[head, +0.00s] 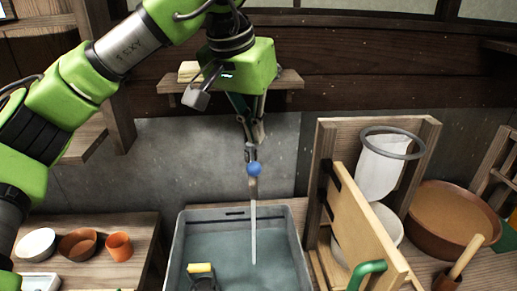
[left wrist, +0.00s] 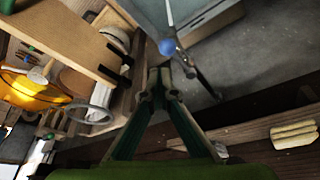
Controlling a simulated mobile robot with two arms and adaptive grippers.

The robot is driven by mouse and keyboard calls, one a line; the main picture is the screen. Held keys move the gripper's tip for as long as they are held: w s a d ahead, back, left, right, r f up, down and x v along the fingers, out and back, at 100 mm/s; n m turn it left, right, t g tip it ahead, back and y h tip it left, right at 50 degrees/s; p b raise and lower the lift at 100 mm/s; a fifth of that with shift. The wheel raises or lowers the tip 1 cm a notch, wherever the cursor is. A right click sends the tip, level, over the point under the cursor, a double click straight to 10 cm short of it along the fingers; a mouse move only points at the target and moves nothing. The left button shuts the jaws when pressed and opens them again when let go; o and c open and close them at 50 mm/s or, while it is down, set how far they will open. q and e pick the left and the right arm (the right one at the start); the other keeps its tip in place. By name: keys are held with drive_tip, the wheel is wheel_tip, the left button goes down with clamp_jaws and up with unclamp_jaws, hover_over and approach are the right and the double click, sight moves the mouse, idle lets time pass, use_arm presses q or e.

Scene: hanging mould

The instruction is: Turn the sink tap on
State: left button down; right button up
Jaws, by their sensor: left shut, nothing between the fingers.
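The sink tap shows as a blue round knob (head: 254,169) on a thin grey pipe in front of the back wall. The left wrist view also shows the knob (left wrist: 167,47) and pipe (left wrist: 197,76). A thin pale vertical strand (head: 254,235), which looks like running water, reaches from below the knob into the grey sink basin (head: 180,255). My left gripper (head: 249,152) is shut and empty, pointing down. Its fingertips (left wrist: 160,82) are right by the knob; I cannot tell whether they touch it. My right gripper is not in view.
A yellow-topped dark object (head: 201,269) is in the basin. Bowls and an orange cup (head: 119,246) stand on the left table. A wooden frame (head: 375,235), white cloth strainer (head: 380,170) and large brown tub (head: 445,218) stand right. A shelf (head: 285,82) is behind my gripper.

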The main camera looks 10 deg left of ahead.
use_arm(q)
drive_tip(key=shift+d+v, duration=0.2)
drive_tip(key=shift+v, duration=0.75)
drive_tip(key=shift+d+v, duration=0.15)
drive_tip(key=shift+v, duration=0.75)
drive_tip(key=shift+w+d+r, duration=0.1)
drive_tip(key=shift+w, duration=0.1)
